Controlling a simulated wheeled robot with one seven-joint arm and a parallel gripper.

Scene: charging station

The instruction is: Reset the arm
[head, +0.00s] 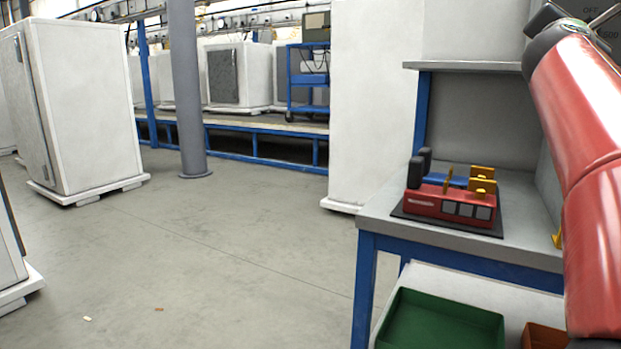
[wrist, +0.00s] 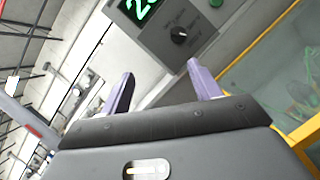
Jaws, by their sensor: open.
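My red arm (head: 590,170) rises along the right edge of the head view, bent at a dark joint near the top. My gripper (wrist: 160,69) shows in the wrist view, its two pale purple fingers spread apart with nothing between them. I cannot tell the distance to the panel. The gripper itself is not visible in the head view.
A workbench (head: 380,212) at the right carries a red charger-like unit (head: 450,203) with black and yellow parts. A green bin (head: 440,325) sits on its lower shelf. White cabinets (head: 90,100) and a grey pillar (head: 187,90) stand left.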

